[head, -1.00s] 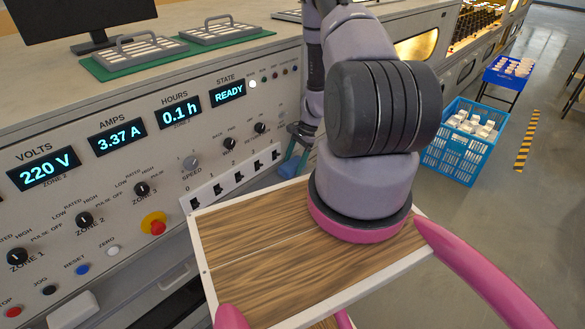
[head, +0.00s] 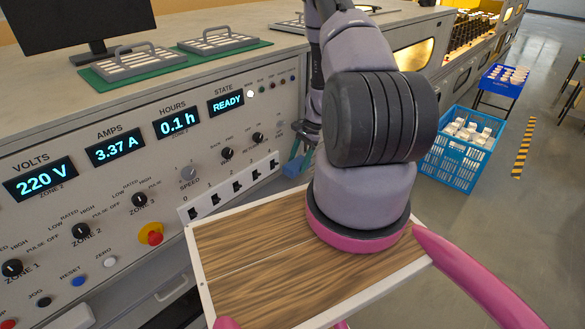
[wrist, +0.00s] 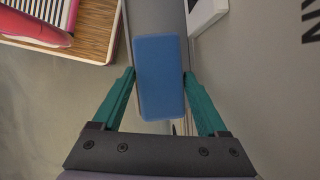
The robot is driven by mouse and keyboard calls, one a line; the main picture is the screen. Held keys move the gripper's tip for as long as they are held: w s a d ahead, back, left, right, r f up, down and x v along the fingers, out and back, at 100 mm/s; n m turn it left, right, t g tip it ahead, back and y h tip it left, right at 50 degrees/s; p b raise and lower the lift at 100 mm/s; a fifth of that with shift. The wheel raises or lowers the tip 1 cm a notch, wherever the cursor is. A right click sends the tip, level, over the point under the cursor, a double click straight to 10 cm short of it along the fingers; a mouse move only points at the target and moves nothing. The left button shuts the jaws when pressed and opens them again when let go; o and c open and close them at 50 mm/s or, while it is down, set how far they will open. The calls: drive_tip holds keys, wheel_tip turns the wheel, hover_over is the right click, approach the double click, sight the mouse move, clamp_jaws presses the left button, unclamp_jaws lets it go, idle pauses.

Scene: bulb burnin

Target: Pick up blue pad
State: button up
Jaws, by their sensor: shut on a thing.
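The blue pad (wrist: 160,80) is a flat rectangular block. In the wrist view it sits between the two teal fingers of my gripper (wrist: 159,78), which are shut on its sides. In the head view, the blue pad (head: 293,167) shows only in part beside the control panel front, behind my arm. My gripper (head: 299,152) is mostly hidden there by the arm.
The control panel (head: 110,215) with a row of switches (head: 236,188) stands close on the left. A wood-topped tray (head: 270,285) with a white rim lies below my arm. A blue crate (head: 452,162) holding white items stands on the floor at right.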

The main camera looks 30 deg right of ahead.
drive_tip(key=d, duration=0.5)
drive_tip(key=w+d, duration=0.1)
drive_tip(key=d, duration=0.4)
drive_tip(key=w+d, duration=0.1)
drive_tip(key=d, duration=0.4)
drive_tip(key=shift+w+d, duration=0.1)
drive_tip(key=shift+w, duration=0.1)
